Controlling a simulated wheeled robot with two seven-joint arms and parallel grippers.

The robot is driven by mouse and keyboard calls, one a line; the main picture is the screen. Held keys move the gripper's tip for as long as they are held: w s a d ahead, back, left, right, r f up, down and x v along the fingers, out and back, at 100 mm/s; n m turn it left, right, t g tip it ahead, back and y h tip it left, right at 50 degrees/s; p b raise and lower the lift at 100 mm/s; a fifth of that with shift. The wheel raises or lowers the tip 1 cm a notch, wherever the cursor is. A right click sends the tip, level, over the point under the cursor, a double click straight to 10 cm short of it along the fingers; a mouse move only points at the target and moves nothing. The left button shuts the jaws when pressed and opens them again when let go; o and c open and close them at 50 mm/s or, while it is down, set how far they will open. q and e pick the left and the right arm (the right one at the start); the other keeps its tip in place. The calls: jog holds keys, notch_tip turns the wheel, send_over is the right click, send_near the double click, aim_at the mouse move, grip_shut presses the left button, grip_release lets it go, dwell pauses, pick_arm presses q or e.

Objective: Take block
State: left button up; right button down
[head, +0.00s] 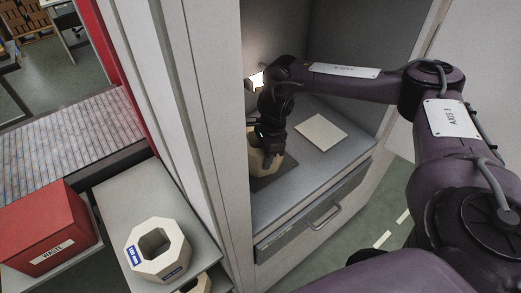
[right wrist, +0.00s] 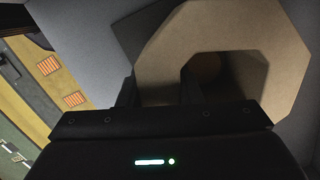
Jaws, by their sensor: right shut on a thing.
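A tan octagonal block (head: 254,158) with a square hole stands on a dark mat inside the open cabinet in the head view. It also fills the upper right of the right wrist view (right wrist: 160,55). My right gripper (head: 270,152) reaches into the cabinet and is shut on the block, at its near wall by the hole. The fingertips are mostly hidden behind the gripper body and the block. My left gripper is in neither view.
A flat cream square plate (head: 320,132) lies on the cabinet shelf (head: 300,170) right of the block. A drawer with a handle (head: 325,215) is below. Left of the cabinet wall are another octagonal block (head: 140,262) on a grey shelf and a red box (head: 40,225) labelled waste.

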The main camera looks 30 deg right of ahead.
jog(key=shift+w+r, duration=0.15)
jog(key=shift+r, duration=0.05)
